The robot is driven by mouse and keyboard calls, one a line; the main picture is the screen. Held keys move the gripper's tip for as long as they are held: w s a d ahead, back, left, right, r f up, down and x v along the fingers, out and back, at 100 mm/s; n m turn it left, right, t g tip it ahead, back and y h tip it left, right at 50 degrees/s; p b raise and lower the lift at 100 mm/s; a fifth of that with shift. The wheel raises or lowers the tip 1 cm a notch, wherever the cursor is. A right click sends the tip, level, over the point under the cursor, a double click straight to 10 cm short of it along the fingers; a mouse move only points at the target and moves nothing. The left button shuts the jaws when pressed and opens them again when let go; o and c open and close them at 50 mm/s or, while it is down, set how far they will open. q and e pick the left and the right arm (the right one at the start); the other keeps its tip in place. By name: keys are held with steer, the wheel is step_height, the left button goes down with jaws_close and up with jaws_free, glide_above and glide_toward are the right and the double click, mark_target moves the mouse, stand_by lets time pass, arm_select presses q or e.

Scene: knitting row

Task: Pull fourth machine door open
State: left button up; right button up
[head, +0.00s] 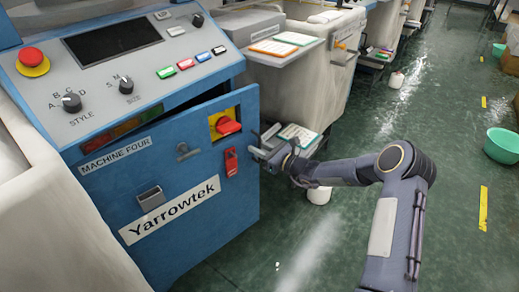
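The blue door (205,190) of the machine marked "MACHINE FOUR" faces me at the left in the head view. It stands slightly ajar, with a dark gap along its top under the sloped control panel (115,75). The door bears a grey recessed pull (150,198), a small grey fitting (183,152), a red switch on a yellow plate (228,126) and a red tag (231,162). My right gripper (262,147) is at the door's right edge. Whether its fingers touch or grip the edge is unclear. My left gripper is out of view.
A red stop button (33,60) and knobs sit on the panel. Pale covered machines (310,75) line the row behind. A white yarn cone (319,194) stands on the floor beneath my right arm. A green basin (503,144) is at the far right. The wet green floor (300,250) ahead is mostly clear.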

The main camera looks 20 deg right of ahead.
jaws_close()
